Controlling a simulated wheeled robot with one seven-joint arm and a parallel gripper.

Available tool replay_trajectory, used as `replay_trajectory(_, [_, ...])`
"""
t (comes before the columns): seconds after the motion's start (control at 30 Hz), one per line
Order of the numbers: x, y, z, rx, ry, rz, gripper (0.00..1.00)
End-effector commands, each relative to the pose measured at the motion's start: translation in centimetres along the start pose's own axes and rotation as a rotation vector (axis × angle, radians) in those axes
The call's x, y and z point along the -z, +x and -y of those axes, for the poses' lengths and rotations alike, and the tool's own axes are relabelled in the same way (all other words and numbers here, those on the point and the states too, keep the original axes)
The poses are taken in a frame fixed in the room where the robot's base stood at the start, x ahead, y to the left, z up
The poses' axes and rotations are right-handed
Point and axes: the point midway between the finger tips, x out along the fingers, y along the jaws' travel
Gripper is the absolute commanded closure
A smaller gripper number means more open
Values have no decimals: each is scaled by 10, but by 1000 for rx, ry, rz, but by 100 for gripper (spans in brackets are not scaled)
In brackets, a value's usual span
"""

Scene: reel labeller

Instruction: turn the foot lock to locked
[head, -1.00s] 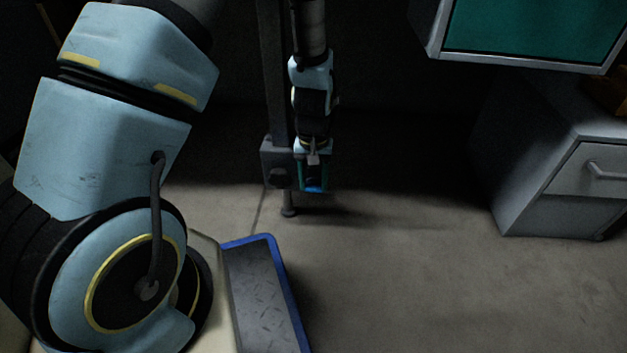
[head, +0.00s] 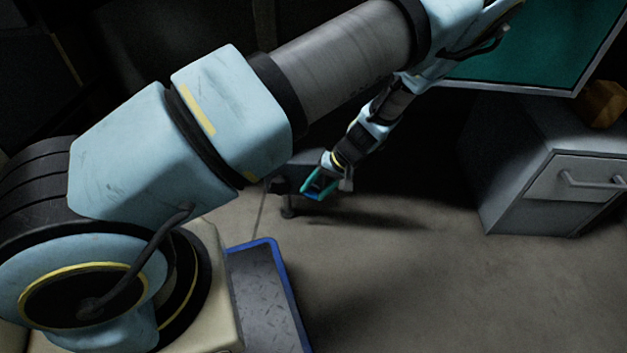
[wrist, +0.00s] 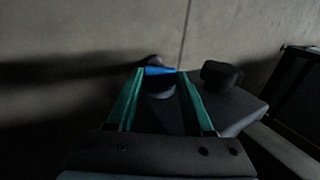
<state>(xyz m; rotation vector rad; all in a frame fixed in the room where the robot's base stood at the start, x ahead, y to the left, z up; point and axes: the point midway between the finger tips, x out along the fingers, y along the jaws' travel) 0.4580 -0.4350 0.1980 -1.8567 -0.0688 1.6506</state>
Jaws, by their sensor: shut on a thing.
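The foot lock shows in the wrist view as a small blue piece (wrist: 160,71) with dark round parts by it, between my teal fingertips. My gripper (wrist: 160,73) is shut on this blue piece. In the head view my gripper (head: 316,190) is low, close above the floor by the dark foot (head: 289,211) of the stand. A little blue shows between the fingers there. The fingers and shadow hide most of the lock, and I cannot tell its position from its markings.
A black knob (wrist: 221,75) sits right of my fingers on a dark grey block (wrist: 235,108). A grey drawer cabinet (head: 540,175) stands at the right, below a teal panel (head: 540,45). The middle floor is clear.

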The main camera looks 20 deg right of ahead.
Motion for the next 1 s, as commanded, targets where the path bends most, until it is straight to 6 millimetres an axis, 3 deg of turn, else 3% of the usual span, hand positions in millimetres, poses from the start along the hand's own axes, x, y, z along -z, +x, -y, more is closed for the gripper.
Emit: replay_trajectory(1.0, [0,16,-25,911,1,-1,100])
